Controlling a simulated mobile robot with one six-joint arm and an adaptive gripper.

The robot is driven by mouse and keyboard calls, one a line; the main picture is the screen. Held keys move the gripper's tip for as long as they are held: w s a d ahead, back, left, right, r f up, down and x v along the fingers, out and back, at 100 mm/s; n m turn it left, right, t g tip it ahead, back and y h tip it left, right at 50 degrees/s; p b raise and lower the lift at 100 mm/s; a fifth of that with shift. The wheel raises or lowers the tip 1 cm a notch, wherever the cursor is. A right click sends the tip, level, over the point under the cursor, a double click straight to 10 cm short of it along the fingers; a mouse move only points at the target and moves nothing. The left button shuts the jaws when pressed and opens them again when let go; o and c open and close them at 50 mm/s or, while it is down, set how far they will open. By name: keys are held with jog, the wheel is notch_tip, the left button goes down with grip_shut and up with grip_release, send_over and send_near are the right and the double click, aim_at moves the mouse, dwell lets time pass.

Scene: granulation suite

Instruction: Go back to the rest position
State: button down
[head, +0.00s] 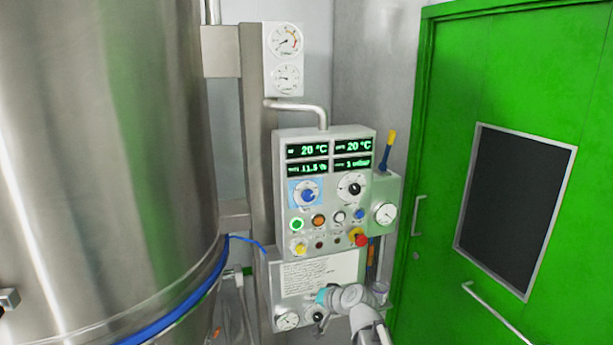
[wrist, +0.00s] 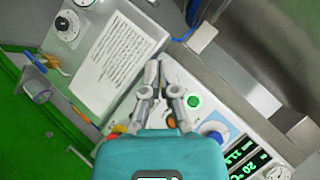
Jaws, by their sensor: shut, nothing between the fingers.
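My gripper (wrist: 158,66) is shut and empty, its two fingertips together in the wrist view. Behind them its teal body fills the bottom middle. The fingers appear in front of the control panel (head: 284,215); whether they touch it I cannot tell. In the head view my arm comes up from the bottom edge, in front of the panel's lower right part, with the teal part of my gripper (head: 322,297) beside the lower dials. The fingertips are not clear there.
A printed sheet (wrist: 118,55) and a lit green button (wrist: 194,101) are close to the fingers. A large steel vessel (head: 110,150) stands at left, a green door (head: 445,150) at right. A yellow-and-blue handle (head: 387,148) sticks up from the panel's right side.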

jog(key=s+d+f+n+g+h, duration=0.1)
jog(key=s+d+f+g+h, duration=0.3)
jog(key=s+d, duration=0.4)
jog(key=s+d+f+n+g+h, duration=0.1)
jog(key=s+d+f+g+h, duration=0.3)
jog(key=s+d, duration=0.4)
jog(key=shift+s+f+n+g, duration=0.3)
jog(key=shift+s+f, duration=0.05)
jog(key=shift+f, duration=0.3)
jog(key=shift+a, duration=0.1)
dwell(1.1)
